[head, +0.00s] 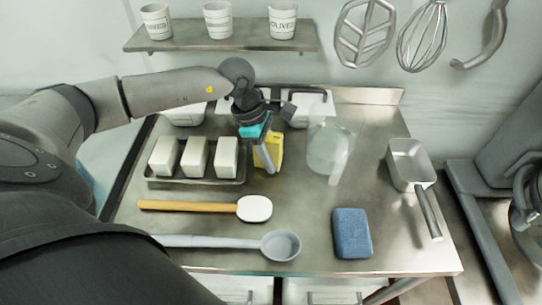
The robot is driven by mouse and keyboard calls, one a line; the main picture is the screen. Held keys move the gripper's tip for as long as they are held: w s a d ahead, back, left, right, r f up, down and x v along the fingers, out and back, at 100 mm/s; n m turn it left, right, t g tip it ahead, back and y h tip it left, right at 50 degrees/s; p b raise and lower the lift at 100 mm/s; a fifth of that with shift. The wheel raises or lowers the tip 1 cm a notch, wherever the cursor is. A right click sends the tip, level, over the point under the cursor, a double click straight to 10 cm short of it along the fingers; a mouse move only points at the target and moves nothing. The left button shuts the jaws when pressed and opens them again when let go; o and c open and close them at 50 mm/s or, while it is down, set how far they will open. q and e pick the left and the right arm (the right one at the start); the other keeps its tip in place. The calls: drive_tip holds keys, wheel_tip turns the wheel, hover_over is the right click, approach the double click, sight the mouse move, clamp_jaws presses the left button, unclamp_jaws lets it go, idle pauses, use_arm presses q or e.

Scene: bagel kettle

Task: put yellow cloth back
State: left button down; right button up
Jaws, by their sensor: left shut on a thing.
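The yellow cloth (274,146) is in the head view, near the back middle of the steel table. My left gripper (268,158) reaches down to it from above and is shut on it. The gripper partly hides the cloth. I cannot tell whether the cloth touches the table. My right gripper is not in view.
A tray (195,181) with white blocks is left of the cloth. A clear jug (328,148) stands close on its right. A spatula (255,208), a ladle (280,245), a blue sponge (352,233) and a metal pan (410,163) lie around. The table's middle right is clear.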

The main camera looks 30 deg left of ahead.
use_arm(q)
drive_tip(key=shift+f, duration=0.2)
drive_tip(key=c, duration=0.5)
unclamp_jaws()
drive_tip(key=shift+r, duration=0.1)
drive_tip(key=shift+r, duration=0.1)
